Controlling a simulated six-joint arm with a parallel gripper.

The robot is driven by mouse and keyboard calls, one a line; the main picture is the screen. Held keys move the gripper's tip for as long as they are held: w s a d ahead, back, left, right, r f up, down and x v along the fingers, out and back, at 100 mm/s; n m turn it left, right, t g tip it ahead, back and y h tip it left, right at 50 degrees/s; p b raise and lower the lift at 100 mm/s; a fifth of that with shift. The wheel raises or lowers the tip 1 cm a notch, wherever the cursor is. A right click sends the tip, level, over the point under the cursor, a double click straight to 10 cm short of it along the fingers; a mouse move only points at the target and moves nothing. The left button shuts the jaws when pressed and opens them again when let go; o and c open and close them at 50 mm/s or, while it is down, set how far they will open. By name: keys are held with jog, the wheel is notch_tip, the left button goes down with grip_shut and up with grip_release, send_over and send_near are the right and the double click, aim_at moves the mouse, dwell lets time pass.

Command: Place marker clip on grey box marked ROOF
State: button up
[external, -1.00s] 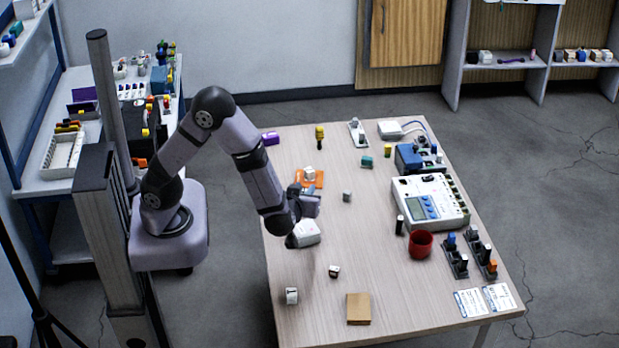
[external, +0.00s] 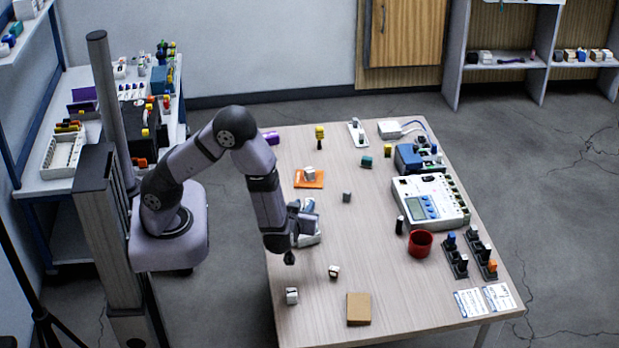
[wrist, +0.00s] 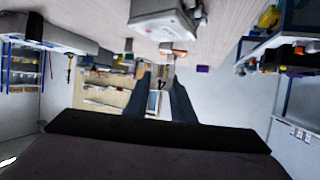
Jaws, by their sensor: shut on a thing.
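My gripper (external: 290,256) hangs just in front of and to the left of a pale grey box (external: 311,239) near the table's left edge. My arm hides part of that box. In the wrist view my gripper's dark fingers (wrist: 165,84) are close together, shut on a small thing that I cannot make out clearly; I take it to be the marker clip. A pale grey box (wrist: 166,20) with a small label shows at the top of the wrist view, beyond and apart from the fingertips. The lettering is too small to read.
Small pale blocks (external: 292,296) and (external: 334,271) and a brown block (external: 358,308) stand at the front. An orange pad (external: 316,184) lies behind the box. A red cup (external: 419,243) and a meter (external: 431,199) stand right. The table's middle is mostly clear.

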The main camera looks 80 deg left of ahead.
jog(key=shift+f, duration=1.95)
jog(key=shift+f, duration=0.2)
jog(key=o, duration=1)
